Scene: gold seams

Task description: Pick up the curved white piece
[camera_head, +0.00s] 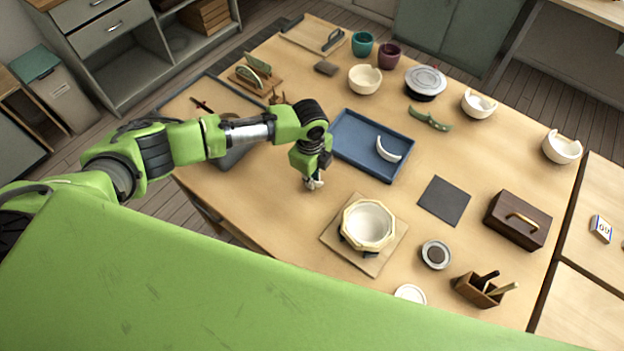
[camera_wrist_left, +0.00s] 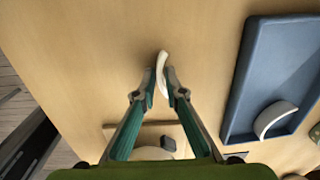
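My left gripper (camera_head: 315,180) is over the wooden table, just left of the blue tray (camera_head: 358,138). In the left wrist view its fingertips (camera_wrist_left: 161,84) are close together on a slim curved white piece (camera_wrist_left: 162,68), which also shows at the fingertips in the head view (camera_head: 318,183). I cannot tell whether this piece touches the table. Another curved white piece (camera_head: 388,150) lies in the tray, and it also shows in the left wrist view (camera_wrist_left: 272,118). My right gripper is not in view.
An octagonal-rimmed white bowl (camera_head: 367,224) stands on a board in front of the tray. A dark mat (camera_head: 444,201), a wooden box (camera_head: 517,220) and a small round dish (camera_head: 436,254) are to the right. Cups and broken bowls stand behind. The table around the gripper is clear.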

